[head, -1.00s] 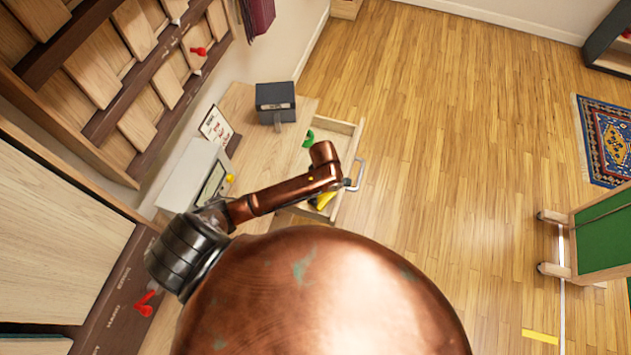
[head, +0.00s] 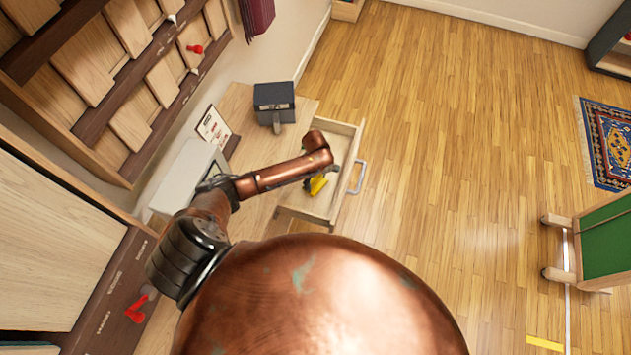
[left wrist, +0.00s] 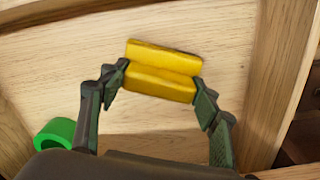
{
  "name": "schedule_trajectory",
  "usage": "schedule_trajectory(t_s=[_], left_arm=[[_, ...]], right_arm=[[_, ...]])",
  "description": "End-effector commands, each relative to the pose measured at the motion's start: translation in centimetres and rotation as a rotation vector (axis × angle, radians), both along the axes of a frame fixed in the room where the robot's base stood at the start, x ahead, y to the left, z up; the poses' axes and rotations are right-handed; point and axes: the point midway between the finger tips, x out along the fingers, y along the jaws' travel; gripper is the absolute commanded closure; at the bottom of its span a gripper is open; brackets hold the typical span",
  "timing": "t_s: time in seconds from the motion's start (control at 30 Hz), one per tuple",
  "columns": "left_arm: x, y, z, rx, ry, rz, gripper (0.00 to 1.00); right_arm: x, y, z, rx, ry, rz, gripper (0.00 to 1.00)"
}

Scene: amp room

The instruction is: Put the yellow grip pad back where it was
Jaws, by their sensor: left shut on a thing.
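The yellow grip pad (left wrist: 160,83) is a small bright yellow block with a crease along its length, between my left fingers in the left wrist view. It also shows in the head view (head: 318,187), over the open drawer (head: 345,196). My left gripper (left wrist: 164,88) is shut on the pad by its two ends. In the head view the gripper (head: 309,184) is partly hidden under my copper forearm. Pale wooden drawer floor lies behind the pad; I cannot tell whether the pad touches it. My right gripper is not in view.
A green ring (left wrist: 56,133) lies in the drawer at the lower left of the left wrist view. A dark grey box (head: 274,103) stands on the desk beside the drawer. The drawer's metal handle (head: 358,177) sticks out over clear wooden floor.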

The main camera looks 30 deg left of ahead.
Motion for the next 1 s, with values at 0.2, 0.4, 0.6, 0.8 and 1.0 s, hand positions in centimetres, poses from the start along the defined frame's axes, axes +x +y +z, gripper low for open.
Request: schedule_trajectory(t_s=[0.2, 0.4, 0.6, 0.8, 1.0], left_arm=[[0.10, 0.00, -0.80, 0.001, -0.003, -0.001, 0.65], [0.07, 0.00, -1.06, 0.001, -0.002, 0.000, 0.65], [0.07, 0.03, -1.10, 0.001, -0.002, -0.001, 0.31], [0.06, 0.03, -1.09, 0.001, -0.002, 0.000, 0.25], [0.09, 0.06, -0.88, 0.002, -0.002, -0.001, 0.25]], right_arm=[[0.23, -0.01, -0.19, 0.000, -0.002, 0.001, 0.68], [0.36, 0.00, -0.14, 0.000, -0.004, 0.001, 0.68], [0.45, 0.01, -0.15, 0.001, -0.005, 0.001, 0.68], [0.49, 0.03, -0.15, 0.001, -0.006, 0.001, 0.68], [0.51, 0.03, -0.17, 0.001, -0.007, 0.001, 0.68]])
